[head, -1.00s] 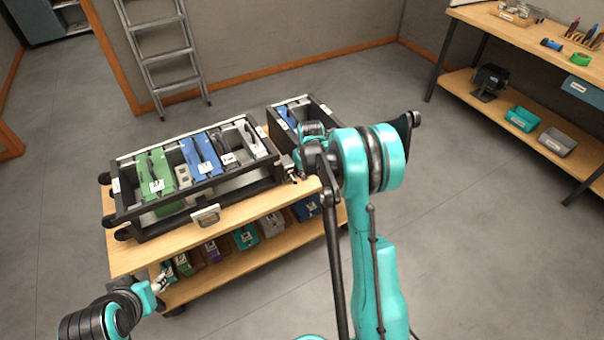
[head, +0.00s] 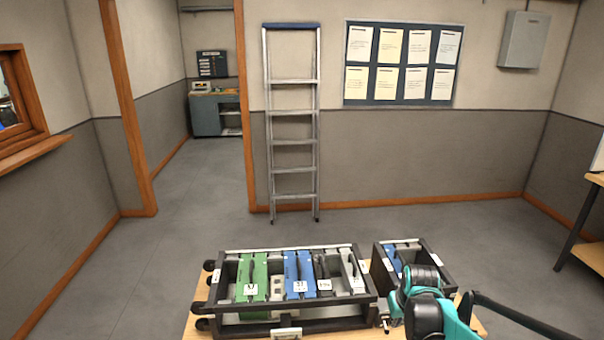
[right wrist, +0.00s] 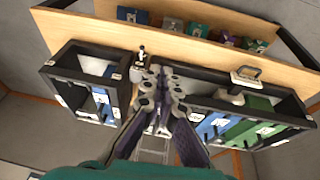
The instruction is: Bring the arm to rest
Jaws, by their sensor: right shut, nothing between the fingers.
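My right arm (head: 425,305) shows at the lower right of the head view, teal and black. Its gripper (head: 386,324) is low by the gap between the two racks and partly hidden by the wrist. The large black rack (head: 325,325) holds a green module (head: 252,275), a blue module (head: 298,272) and grey ones. The small rack (head: 440,268) holds a blue module (right wrist: 102,103). My left gripper is out of view.
The racks stand on a wooden cart (head: 198,325); its lower shelf (right wrist: 120,10) carries several coloured modules. A ladder (head: 292,140) leans on the back wall below left of a notice board (head: 400,63). A workbench (head: 595,255) stands at right. The floor behind the cart is clear.

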